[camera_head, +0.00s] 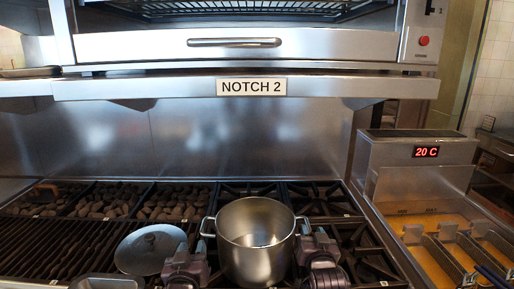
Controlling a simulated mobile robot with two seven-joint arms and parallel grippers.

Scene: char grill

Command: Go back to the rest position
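A steel pot (255,262) stands upright on the burner grates (365,262) at the front centre, and its visible inside looks empty. It has a loop handle on each side. My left gripper (201,248) is at the pot's left side, by the left handle (208,228). My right gripper (305,232) is at the right side, by the right handle (303,225). The fingertips are small and partly hidden, so I cannot tell whether either gripper holds a handle or is apart from it.
A round metal lid (150,249) lies left of my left gripper. A metal container (107,283) is at the bottom edge. Dark coals (175,202) lie behind. A fryer (418,185) showing 20 C stands right. A shelf labelled NOTCH 2 (252,87) overhangs the back.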

